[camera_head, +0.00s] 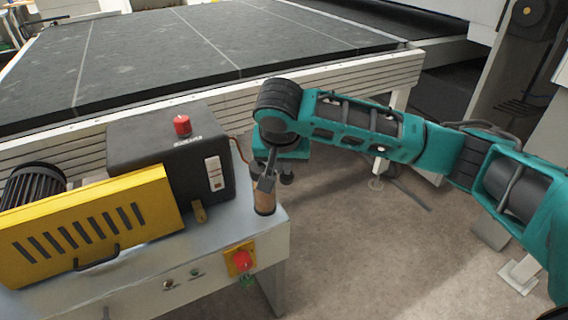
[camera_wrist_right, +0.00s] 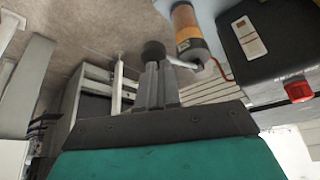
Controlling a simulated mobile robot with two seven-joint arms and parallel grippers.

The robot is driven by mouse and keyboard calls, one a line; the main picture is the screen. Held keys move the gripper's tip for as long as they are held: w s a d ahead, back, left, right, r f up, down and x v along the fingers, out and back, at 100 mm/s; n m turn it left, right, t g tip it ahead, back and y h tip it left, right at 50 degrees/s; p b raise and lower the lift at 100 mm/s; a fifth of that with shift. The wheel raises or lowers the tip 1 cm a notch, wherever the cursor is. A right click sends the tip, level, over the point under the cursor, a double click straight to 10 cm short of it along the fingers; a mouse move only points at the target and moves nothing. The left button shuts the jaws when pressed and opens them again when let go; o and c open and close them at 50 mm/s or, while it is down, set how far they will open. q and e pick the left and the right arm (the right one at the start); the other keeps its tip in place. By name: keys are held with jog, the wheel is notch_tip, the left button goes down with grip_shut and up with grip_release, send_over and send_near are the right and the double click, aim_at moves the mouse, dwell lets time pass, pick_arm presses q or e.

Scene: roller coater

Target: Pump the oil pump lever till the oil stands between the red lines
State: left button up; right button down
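The oil pump (camera_head: 264,200), an amber cylinder with a grey cap, stands at the machine's right end; it also shows in the right wrist view (camera_wrist_right: 186,24). Its lever ends in a dark round knob (camera_wrist_right: 153,50). My right gripper (camera_wrist_right: 159,66) has its fingers close together, with their tips at the knob. Whether the lever lies between them is hidden. In the head view, this gripper (camera_head: 268,178) is over the pump. The white sight gauge (camera_head: 213,172) is on the dark box; its oil level is too small to read. My left gripper is out of view.
A dark box (camera_head: 140,140) with a red cap (camera_head: 182,125) stands beside the pump. A yellow vented guard (camera_head: 90,228) and a motor are at left. A red switch (camera_head: 242,261) is on the cabinet front. Open floor (camera_head: 350,240) lies to the right.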

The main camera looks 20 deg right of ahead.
notch_tip(320, 180, down, 2)
jog(key=shift+f, duration=0.15)
jog(key=shift+w+d+f, duration=0.1)
jog(key=shift+w+f, duration=0.15)
jog(key=shift+f, duration=0.2)
jog(key=shift+s+r, duration=0.1)
